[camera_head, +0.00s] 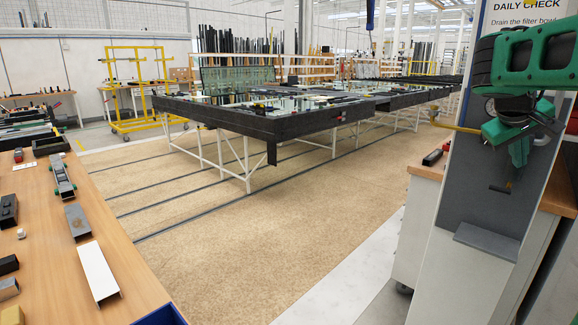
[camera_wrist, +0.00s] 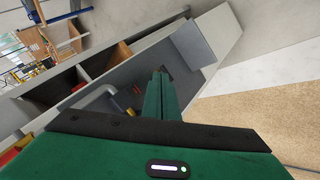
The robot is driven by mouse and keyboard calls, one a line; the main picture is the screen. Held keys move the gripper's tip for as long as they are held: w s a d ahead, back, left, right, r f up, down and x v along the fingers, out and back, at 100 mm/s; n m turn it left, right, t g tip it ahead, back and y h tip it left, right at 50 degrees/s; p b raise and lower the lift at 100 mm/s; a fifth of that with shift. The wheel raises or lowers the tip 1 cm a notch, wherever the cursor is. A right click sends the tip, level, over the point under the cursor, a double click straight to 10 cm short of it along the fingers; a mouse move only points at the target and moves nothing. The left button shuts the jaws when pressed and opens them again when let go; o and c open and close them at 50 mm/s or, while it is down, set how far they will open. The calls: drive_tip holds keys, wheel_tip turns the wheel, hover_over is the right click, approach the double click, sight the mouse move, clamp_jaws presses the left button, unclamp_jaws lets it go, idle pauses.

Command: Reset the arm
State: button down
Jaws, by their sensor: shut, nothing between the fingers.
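My arm is green and black and shows at the right edge of the head view, folded in front of a grey panel (camera_head: 485,200). My gripper (camera_head: 519,160) points downward there, with nothing in it. In the wrist view my gripper (camera_wrist: 160,78) shows as green fingers pressed together, shut and empty. Past the fingers, the wrist view shows a grey panel and shelf compartments. The gripper appears clear of them, but the exact gap cannot be told.
A wooden bench (camera_head: 125,275) with metal profiles, including a white channel piece (camera_head: 98,270), stands at left. A long dark table (camera_head: 270,125) on white legs stands further back. The tan floor (camera_head: 270,210) between is open. A cabinet (camera_head: 418,225) stands beside the grey panel.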

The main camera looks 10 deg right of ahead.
drive_tip(key=s+a+f+m+g+y, duration=0.3)
drive_tip(key=s+a+f+y, duration=0.5)
drive_tip(key=s+a+f, duration=1.4)
drive_tip(key=shift+s+a+f+m, duration=0.3)
drive_tip(key=shift+s+a+m, duration=0.2)
drive_tip(key=shift+s+a, duration=0.4)
drive_tip(key=shift+d, duration=0.1)
drive_tip(key=shift+w+f, duration=0.25)
drive_tip(key=shift+w, duration=0.4)
